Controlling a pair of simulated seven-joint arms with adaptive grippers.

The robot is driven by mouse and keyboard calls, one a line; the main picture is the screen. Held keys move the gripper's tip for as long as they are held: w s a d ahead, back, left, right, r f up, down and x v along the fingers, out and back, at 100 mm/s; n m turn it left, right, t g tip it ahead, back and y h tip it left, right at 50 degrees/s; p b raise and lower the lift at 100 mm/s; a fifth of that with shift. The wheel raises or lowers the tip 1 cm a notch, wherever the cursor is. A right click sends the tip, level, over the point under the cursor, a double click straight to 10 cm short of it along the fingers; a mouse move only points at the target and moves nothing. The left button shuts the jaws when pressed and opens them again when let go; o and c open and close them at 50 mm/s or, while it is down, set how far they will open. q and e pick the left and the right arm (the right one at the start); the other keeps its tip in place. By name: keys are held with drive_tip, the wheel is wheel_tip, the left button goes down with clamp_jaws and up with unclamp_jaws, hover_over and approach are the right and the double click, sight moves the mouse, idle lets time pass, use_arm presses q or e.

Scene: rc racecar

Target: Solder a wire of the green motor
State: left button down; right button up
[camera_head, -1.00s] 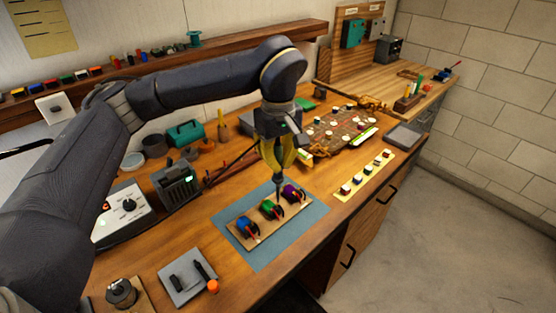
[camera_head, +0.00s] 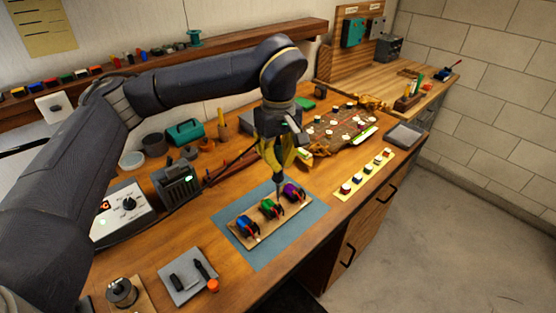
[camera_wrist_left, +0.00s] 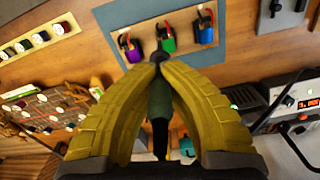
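The green motor (camera_head: 268,208) sits between the blue motor (camera_head: 246,226) and the purple motor (camera_head: 291,192) on a wooden strip, with red and black wires on each. In the left wrist view, the green motor (camera_wrist_left: 166,38) lies just beyond my fingertips. My left gripper (camera_head: 278,172), with yellow fingers, is shut on the dark green handle of a soldering iron (camera_wrist_left: 159,100). The iron points down, its tip close to the green motor's side toward the purple one. I cannot tell whether it touches a wire. My right gripper is not in view.
The strip lies on a blue-grey mat (camera_head: 262,254).

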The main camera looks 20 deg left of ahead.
sight(278, 144)
use_arm(q)
drive_tip(key=shift+f, duration=0.75)
idle(2.7)
idle(0.8)
drive_tip(key=shift+r, duration=3.05)
